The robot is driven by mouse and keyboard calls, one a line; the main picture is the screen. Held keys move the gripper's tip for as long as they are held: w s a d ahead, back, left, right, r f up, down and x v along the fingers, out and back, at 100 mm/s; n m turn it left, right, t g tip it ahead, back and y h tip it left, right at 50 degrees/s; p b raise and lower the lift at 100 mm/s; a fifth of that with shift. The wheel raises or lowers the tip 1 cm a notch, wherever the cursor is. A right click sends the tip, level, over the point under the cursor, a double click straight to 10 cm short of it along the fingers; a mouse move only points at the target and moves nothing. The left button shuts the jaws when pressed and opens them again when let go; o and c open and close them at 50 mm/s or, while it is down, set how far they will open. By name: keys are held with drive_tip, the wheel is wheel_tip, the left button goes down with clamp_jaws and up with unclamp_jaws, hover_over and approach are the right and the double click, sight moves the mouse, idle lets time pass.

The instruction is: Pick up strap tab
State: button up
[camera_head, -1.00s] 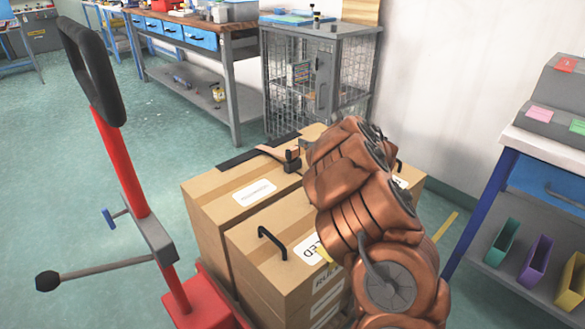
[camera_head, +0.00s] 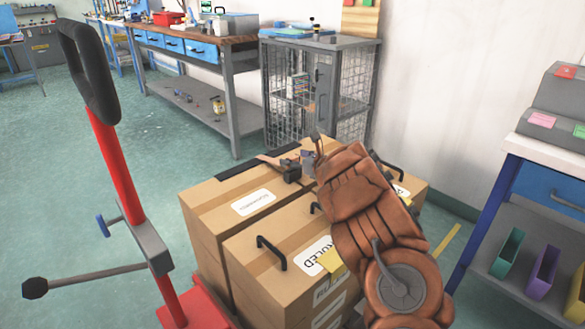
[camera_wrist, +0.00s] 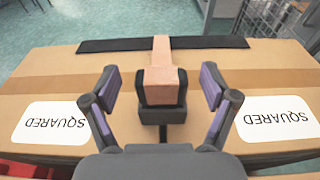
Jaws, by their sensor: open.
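The tan strap tab (camera_wrist: 162,58) lies on top of a cardboard box, running over a black strip (camera_wrist: 105,44) toward me. Its near end sits in a small black block (camera_wrist: 161,108). In the head view the strap tab (camera_head: 268,159) is thin and partly hidden by the block (camera_head: 289,172). My gripper (camera_wrist: 158,88) is open, with one finger on each side of the tab's near end and block. Clear gaps show on both sides, and nothing is held. In the head view my gripper (camera_head: 309,160) is just right of the block.
The boxes (camera_head: 212,198) stand on a red cart with a tall handle (camera_head: 90,75) at left. Black box handles (camera_head: 272,252) stick up nearby. A wire cage cabinet (camera_head: 318,95) stands behind, and a blue-framed bench (camera_head: 545,185) at right.

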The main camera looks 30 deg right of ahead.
drive_tip(key=shift+w+f, duration=0.2)
drive_tip(key=shift+w, duration=0.25)
drive_tip(key=c, duration=1.3)
